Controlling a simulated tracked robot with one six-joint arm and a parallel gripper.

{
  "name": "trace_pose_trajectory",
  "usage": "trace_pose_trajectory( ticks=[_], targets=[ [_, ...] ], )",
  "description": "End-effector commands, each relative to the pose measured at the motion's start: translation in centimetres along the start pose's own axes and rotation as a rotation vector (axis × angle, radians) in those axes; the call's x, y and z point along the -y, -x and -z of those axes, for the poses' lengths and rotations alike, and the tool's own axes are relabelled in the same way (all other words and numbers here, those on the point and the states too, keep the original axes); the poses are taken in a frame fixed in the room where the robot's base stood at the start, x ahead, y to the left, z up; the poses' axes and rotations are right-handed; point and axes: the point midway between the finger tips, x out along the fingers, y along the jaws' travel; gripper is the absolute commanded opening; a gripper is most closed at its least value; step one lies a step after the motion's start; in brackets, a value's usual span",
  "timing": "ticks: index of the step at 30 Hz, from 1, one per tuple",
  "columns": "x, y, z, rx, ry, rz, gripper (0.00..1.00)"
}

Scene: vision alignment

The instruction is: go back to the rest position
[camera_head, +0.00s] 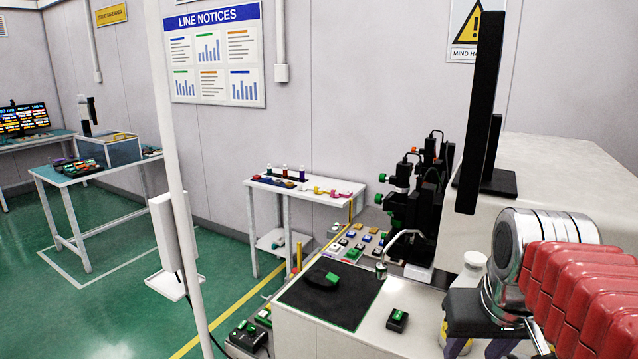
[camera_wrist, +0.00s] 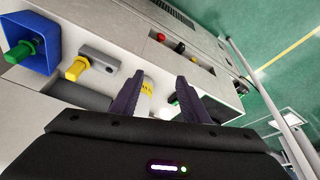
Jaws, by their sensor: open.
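My gripper (camera_wrist: 160,82) is open in the wrist view, with its two dark purple fingers apart. A pale thing with a yellow mark (camera_wrist: 146,88) shows between and beside the fingers; I cannot tell whether they touch it. In the head view my arm is at the right, and the gripper hangs low by the right edge, its fingertips out of clear view. A white bottle (camera_head: 471,268) stands just behind it, partly hidden by the gripper.
The grey worktop has a black mat (camera_head: 318,306) and a small green-topped block (camera_head: 397,319). A dark microscope-like rig (camera_head: 412,215) and black upright panel (camera_head: 480,120) stand behind. The wrist view shows a blue box (camera_wrist: 32,42) and a yellow knob (camera_wrist: 76,68). A white pole (camera_head: 178,180) rises at left.

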Motion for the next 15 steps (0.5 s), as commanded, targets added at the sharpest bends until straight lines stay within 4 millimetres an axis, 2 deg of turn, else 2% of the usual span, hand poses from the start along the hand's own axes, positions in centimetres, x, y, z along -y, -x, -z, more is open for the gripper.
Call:
trace_pose_trajectory(
  ticks=[3,9,15],
  targets=[
    [2.6,-0.8,-2.5,-0.039,0.041,0.023,0.42],
    [5.8,-2.5,-6.6,-0.1,0.095,0.065,0.42],
    [7.3,-3.6,-8.8,-0.133,0.121,0.09,0.42]
  ],
)
